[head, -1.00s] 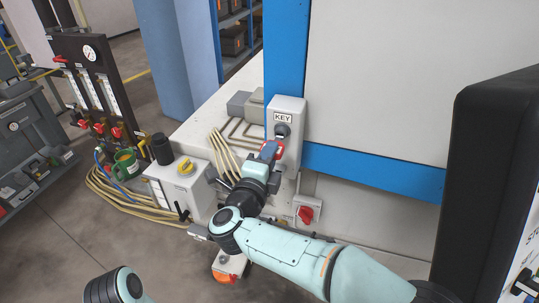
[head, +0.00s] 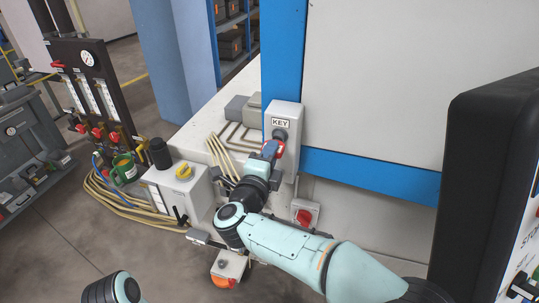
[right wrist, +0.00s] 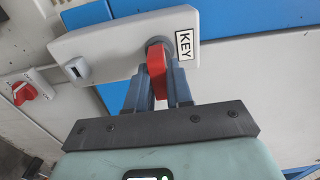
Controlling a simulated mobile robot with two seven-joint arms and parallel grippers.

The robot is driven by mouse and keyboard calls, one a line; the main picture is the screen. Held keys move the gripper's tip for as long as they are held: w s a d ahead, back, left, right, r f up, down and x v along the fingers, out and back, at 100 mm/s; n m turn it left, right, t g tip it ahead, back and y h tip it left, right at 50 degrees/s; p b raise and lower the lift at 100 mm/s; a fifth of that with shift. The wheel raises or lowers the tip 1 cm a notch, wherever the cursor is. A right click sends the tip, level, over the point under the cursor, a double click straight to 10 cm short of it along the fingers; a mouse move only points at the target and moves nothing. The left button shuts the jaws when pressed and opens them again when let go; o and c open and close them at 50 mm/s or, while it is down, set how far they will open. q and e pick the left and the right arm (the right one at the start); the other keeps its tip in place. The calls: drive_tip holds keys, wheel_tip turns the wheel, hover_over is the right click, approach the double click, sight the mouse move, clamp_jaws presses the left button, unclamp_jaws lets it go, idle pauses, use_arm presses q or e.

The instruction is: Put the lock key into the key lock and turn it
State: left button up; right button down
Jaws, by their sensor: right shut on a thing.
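The grey key lock box (head: 292,112), labelled KEY, is mounted on the blue post in the head view. Its round dark lock (head: 281,134) sits below the label. My right gripper (head: 272,149) is just in front of and below the lock. It is shut on the red lock key (head: 280,151), which is partly hidden by the fingers. In the right wrist view, the red key (right wrist: 156,66) stands between the two fingers, its far end overlapping the round lock (right wrist: 155,43). I cannot tell how deep the key is in. My left gripper is out of view.
A red rotary switch (head: 304,216) is on the wall below the lock box. A white box with a yellow knob (head: 184,172) and tan cables stand at left. A black panel (head: 485,170) stands at right. A blue beam (head: 372,176) crosses the wall.

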drive_tip(key=shift+w+d, duration=0.15)
drive_tip(key=shift+w, duration=0.25)
drive_tip(key=c, duration=0.9)
unclamp_jaws()
drive_tip(key=shift+c, duration=0.2)
drive_tip(key=b+v, duration=0.2)
drive_tip(key=v, duration=1.1)
drive_tip(key=shift+s, duration=0.2)
